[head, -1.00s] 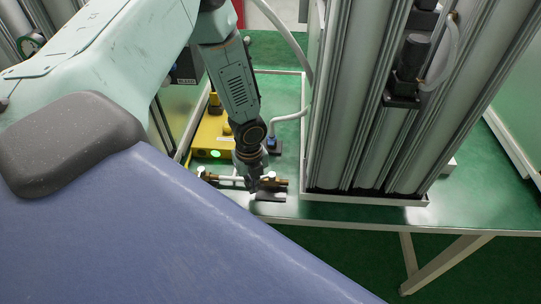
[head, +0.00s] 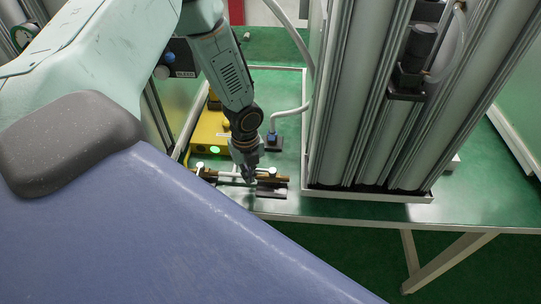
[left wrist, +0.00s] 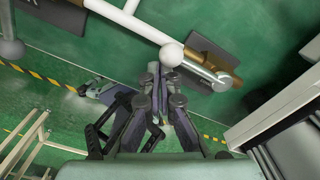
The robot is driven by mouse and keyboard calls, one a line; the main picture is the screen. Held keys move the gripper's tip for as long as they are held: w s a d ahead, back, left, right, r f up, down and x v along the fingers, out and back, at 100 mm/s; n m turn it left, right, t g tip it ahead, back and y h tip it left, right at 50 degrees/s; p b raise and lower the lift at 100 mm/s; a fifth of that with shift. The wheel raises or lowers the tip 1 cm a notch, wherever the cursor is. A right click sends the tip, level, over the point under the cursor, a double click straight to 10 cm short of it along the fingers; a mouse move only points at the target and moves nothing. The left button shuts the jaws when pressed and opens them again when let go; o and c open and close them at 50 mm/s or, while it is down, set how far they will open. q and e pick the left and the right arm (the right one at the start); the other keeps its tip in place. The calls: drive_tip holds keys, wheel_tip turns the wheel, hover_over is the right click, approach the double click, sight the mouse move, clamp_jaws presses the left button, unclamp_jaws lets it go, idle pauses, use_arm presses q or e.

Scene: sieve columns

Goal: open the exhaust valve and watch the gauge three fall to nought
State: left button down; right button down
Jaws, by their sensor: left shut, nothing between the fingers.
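A low pipe with white and brass sections (head: 228,176) and white knobs lies near the table's front edge in the head view. It also crosses the top of the left wrist view as a white pipe (left wrist: 135,22) with a white ball (left wrist: 172,55) and a brass end (left wrist: 215,74). My left gripper (head: 249,179) is shut and empty, pointing down at this pipe. In the left wrist view its fingertips (left wrist: 162,72) are just below the white ball; I cannot tell whether they touch it. A round dial (head: 25,36) is partly visible at upper left; its reading is illegible. My right gripper is not shown.
A yellow box (head: 212,133) with a lit green button stands behind the pipe. Tall metal columns (head: 345,120) stand in a tray to the right. A dark panel (head: 183,57) with a white label is behind my arm. The green tabletop (head: 345,207) is bare in front of the columns.

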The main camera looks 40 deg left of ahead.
use_arm(q)
drive_tip(key=shift+s+d+r, duration=0.15)
drive_tip(key=shift+d, duration=0.1)
drive_tip(key=shift+r+p, duration=0.2)
drive_tip(key=shift+p, duration=0.1)
wheel_tip(320, 180, up, 8)
drive_tip(key=p, duration=0.7)
drive_tip(key=shift+f, duration=0.25)
